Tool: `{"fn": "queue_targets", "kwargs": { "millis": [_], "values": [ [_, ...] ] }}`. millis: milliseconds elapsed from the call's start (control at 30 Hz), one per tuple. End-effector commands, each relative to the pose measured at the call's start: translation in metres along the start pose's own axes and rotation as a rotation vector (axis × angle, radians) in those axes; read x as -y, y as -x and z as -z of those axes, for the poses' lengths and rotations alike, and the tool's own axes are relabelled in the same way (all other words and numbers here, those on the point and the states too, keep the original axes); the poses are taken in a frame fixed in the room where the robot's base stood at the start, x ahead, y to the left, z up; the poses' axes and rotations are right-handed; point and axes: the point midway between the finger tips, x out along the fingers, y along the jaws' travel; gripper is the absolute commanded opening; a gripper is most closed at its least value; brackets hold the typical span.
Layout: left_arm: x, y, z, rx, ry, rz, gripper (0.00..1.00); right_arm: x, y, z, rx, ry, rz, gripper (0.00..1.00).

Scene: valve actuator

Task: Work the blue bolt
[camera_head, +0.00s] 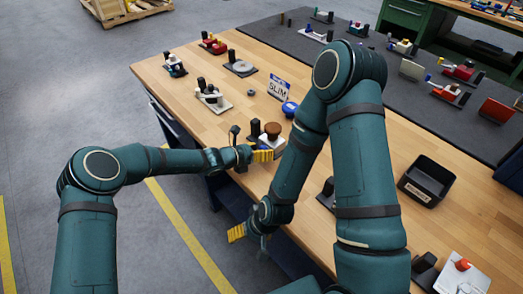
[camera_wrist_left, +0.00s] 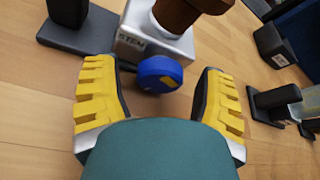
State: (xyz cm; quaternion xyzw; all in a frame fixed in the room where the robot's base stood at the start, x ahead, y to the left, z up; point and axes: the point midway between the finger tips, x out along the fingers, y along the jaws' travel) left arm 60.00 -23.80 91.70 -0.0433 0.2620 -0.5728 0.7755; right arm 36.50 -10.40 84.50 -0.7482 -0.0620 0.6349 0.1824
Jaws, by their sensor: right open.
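The blue bolt (camera_wrist_left: 160,74) shows in the left wrist view as a short round blue head with a small yellow mark. It sits at the front of a grey metal block (camera_wrist_left: 135,45) labelled STEM, which carries a brown knob (camera_wrist_left: 183,14). In the head view the brown knob (camera_head: 273,130) stands near the table's front edge; the bolt is not distinguishable there. My left gripper (camera_head: 263,155) is open. Its yellow fingers (camera_wrist_left: 155,72) are on either side of the bolt, with gaps between. My right gripper (camera_head: 237,232) is open, lower, off the table's front edge.
Several other small devices stand on the wooden table (camera_head: 200,120). A SLIM sign (camera_head: 278,88) and a blue round item (camera_head: 289,108) are behind the block. A black tray (camera_head: 427,180) is at right. My right arm covers the table's middle.

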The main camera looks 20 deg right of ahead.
Motion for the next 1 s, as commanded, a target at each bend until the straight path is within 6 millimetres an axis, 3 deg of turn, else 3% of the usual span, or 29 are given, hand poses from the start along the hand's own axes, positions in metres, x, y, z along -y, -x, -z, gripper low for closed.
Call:
{"fn": "queue_targets", "kwargs": {
  "millis": [433,1000],
  "values": [
    [-0.001,0.008,-0.001,0.001,0.000,-0.001,0.78,0.000,0.000,0.000,0.000,0.000,0.000,0.78],
    [-0.001,0.108,-0.001,0.001,-0.001,-0.001,0.78,0.000,0.000,0.000,0.000,0.000,0.000,0.78]
  ]
}}
